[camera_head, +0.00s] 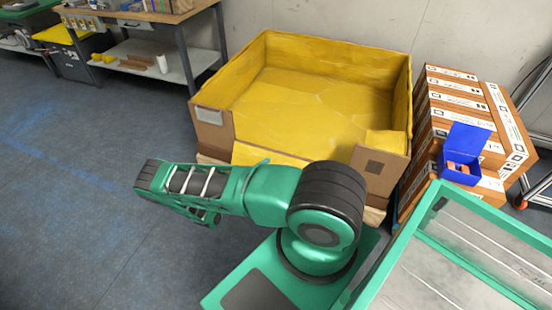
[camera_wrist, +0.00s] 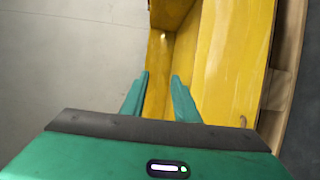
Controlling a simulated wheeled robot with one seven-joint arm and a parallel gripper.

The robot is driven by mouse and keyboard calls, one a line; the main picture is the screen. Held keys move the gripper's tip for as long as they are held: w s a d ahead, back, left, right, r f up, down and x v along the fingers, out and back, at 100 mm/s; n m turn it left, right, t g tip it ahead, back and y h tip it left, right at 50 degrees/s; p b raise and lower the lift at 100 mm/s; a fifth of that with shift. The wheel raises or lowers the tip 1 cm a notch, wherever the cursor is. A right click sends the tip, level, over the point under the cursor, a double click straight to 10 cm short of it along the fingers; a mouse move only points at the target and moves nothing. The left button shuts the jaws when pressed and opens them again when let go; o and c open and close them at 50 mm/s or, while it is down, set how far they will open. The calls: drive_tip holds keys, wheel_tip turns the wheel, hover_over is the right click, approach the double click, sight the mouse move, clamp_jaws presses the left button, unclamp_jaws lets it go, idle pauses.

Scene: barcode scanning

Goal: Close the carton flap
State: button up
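The large carton (camera_head: 338,60), brown outside and yellow inside, stands open at the top behind my arm. Its front side is low in the middle, where a yellow panel (camera_head: 262,156) shows between two brown corner pieces; my arm hides part of this front. In the wrist view, my gripper (camera_wrist: 160,76) has its two green fingers apart, with yellow carton surface (camera_wrist: 226,60) ahead and to the right. I cannot tell whether the fingers touch the carton. In the head view the fingers are not clearly made out.
Striped brown boxes (camera_head: 438,86) stand right of the carton, with an open blue box (camera_head: 460,170) on them. A green-framed tray (camera_head: 470,255) is at the lower right. A workbench (camera_head: 125,15) stands at the back left. The floor (camera_head: 70,190) at left is clear.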

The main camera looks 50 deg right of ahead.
drive_tip(key=d, duration=0.8)
drive_tip(key=shift+d+f, duration=0.15)
drive_tip(key=shift+d, duration=0.2)
clamp_jaws()
idle(0.9)
unclamp_jaws()
drive_tip(key=a, duration=1.1)
